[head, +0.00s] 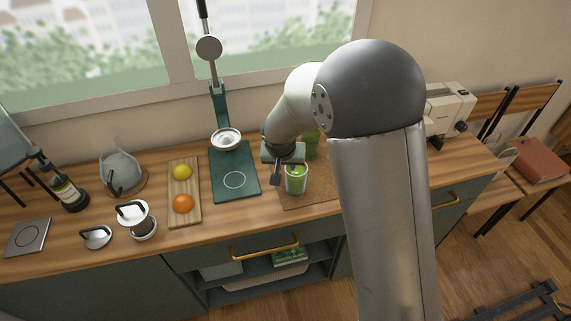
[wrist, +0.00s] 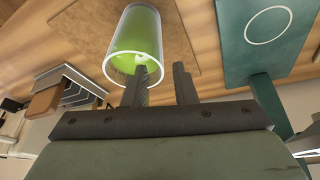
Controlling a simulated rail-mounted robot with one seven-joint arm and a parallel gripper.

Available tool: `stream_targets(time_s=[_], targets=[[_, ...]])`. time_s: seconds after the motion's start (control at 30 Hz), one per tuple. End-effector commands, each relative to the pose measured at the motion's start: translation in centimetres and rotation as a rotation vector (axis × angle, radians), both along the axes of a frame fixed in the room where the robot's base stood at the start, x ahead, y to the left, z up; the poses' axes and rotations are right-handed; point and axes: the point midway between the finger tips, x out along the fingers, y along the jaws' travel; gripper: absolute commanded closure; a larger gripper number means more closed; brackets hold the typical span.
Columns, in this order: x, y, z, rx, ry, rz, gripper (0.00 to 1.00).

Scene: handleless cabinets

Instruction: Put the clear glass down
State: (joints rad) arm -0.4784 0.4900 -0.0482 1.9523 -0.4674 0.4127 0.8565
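The clear glass (head: 296,183), with green contents, is upright at the cork mat (head: 318,198) on the wooden counter. In the wrist view the glass (wrist: 122,42) is at the upper left, its open rim toward my gripper. My gripper (head: 281,175) is just left of the glass in the head view. In the wrist view its two fingers (wrist: 163,82) stand apart with a gap between them. One finger overlaps the glass rim in the picture; I cannot tell whether it touches or reaches inside. Contact under the glass base is not clear.
A green container (head: 311,143) stands behind the glass. A dark green press (head: 233,185) is to the left, then a wooden board (head: 184,215) with a lemon and an orange. A white appliance (head: 448,108) stands at the right. My arm hides the mat's right part.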

Motion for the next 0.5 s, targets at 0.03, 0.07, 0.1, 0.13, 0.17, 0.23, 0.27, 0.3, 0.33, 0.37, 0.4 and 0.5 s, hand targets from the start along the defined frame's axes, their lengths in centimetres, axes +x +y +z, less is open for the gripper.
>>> stream_targets(time_s=[0.03, 0.07, 0.1, 0.13, 0.17, 0.23, 0.27, 0.3, 0.33, 0.37, 0.4, 0.5], targets=[[-0.2, 0.1, 0.8, 0.003, -0.004, -0.001, 0.75], [-0.4, 0.2, 1.2, 0.004, -0.005, 0.000, 0.75], [-0.7, 0.2, 1.9, 0.004, -0.005, 0.001, 0.75], [-1.0, 0.2, 2.5, 0.004, -0.005, 0.002, 0.75], [-1.2, 0.2, 3.1, 0.004, -0.006, 0.001, 0.75], [-1.8, 0.3, 4.6, 0.004, -0.006, 0.000, 0.75], [-2.1, 0.3, 5.3, 0.004, -0.006, 0.001, 0.75], [-2.4, 0.4, 6.0, 0.003, -0.006, 0.000, 0.75], [-2.6, 0.4, 6.6, 0.004, -0.006, 0.001, 0.75], [-2.8, 0.5, 7.2, 0.004, -0.005, 0.001, 0.75], [-3.1, 0.5, 7.9, 0.004, -0.005, 0.001, 0.75], [-3.7, 0.5, 9.3, 0.003, -0.004, 0.001, 0.75]])
